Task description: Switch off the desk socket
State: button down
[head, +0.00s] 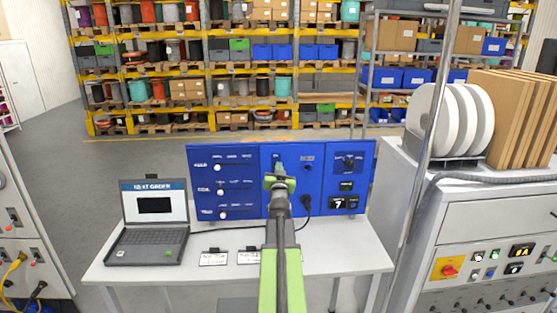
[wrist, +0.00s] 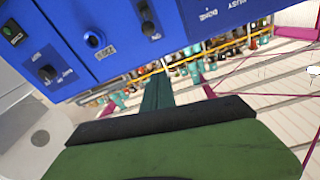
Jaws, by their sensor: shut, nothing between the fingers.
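A blue control panel (head: 228,160) stands upright at the back of a light desk (head: 340,262). A black plug (head: 306,203) with a dark cable sits low in the panel's middle section. My gripper (head: 279,178) is shut and empty in front of that section and hides part of it. In the wrist view the panel (wrist: 200,35) appears upside down. I cannot tell whether the fingers touch the panel, or read the switch's state.
An open laptop (head: 155,215) stands at the desk's left. Small labelled cards (head: 214,257) lie along its front. A metal pole (head: 424,150) stands at right.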

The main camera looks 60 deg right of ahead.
jog(key=x, duration=0.7)
jog(key=p+x, duration=0.1)
jog(key=x, duration=0.3)
jog(key=shift+s+f, duration=0.15)
jog(key=shift+f, duration=0.15)
jog(key=f+b, duration=0.2)
jog(key=a+f+b, duration=0.1)
jog(key=f+b, duration=0.1)
jog(key=shift+s+a, duration=0.15)
jog(key=shift+a, duration=0.05)
